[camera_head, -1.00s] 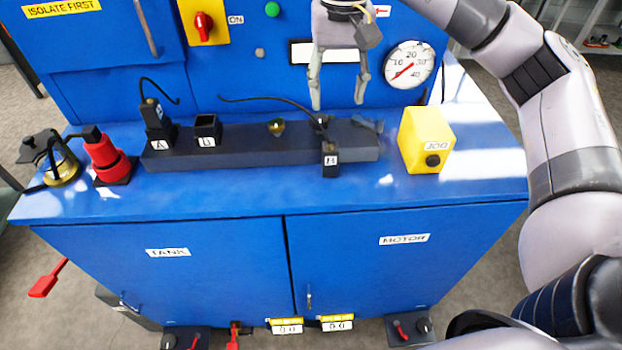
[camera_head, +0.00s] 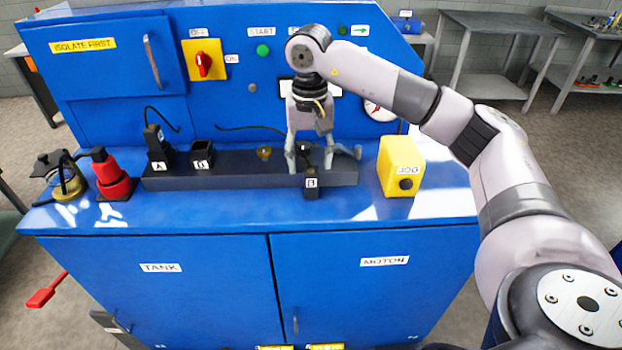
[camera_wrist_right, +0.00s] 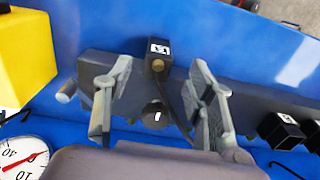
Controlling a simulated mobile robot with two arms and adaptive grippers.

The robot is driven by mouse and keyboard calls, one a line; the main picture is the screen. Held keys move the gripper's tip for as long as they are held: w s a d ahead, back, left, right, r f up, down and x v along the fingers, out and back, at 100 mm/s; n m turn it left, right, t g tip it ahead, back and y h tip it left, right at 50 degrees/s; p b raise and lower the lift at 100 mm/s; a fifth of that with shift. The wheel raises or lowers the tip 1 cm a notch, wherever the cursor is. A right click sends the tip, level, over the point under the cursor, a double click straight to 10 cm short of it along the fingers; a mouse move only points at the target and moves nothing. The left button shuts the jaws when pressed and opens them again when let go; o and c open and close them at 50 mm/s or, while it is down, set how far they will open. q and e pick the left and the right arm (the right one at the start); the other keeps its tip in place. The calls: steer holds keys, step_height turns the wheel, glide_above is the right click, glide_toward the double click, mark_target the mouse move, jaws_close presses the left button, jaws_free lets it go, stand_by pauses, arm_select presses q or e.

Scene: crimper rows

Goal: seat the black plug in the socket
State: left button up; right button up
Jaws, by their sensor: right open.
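The black plug (camera_head: 311,184), with a white letter label, is at the front edge of the dark rail (camera_head: 235,175); a dark cord runs back from it. It also shows in the right wrist view (camera_wrist_right: 158,64). An empty-looking square black socket (camera_head: 203,156) stands on the rail to the left, and in the right wrist view (camera_wrist_right: 281,130) it is at the right. My right gripper (camera_head: 309,164) is over the rail just behind the plug. In the wrist view its open fingers (camera_wrist_right: 162,70) are either side of the plug, with gaps; contact is not visible. My left gripper is not in view.
Another black connector (camera_head: 158,148) stands upright at the label A, left of the socket. A yellow JOG box (camera_head: 400,166) stands right of the rail. The blue cabinet top in front is clear.

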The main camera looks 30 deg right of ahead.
mark_target(310, 171)
step_height(310, 171, down, 2)
steer(key=shift+f, duration=0.1)
steer(key=shift+w+f+p, duration=0.1)
steer(key=shift+f+p, duration=0.15)
steer(key=shift+p, duration=0.05)
steer(key=shift+f+p, duration=0.25)
steer(key=shift+p, duration=0.05)
step_height(310, 171, down, 4)
steer(key=shift+d+f+p, duration=0.1)
steer(key=shift+d+p, duration=0.05)
steer(key=shift+p, duration=1)
steer(key=shift+f, duration=0.2)
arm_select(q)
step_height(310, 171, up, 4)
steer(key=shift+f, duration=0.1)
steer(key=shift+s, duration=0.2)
arm_select(e)
steer(key=shift+c, duration=0.6)
steer(key=shift+c, duration=1.2)
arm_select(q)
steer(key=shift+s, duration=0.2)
arm_select(e)
jaws_close()
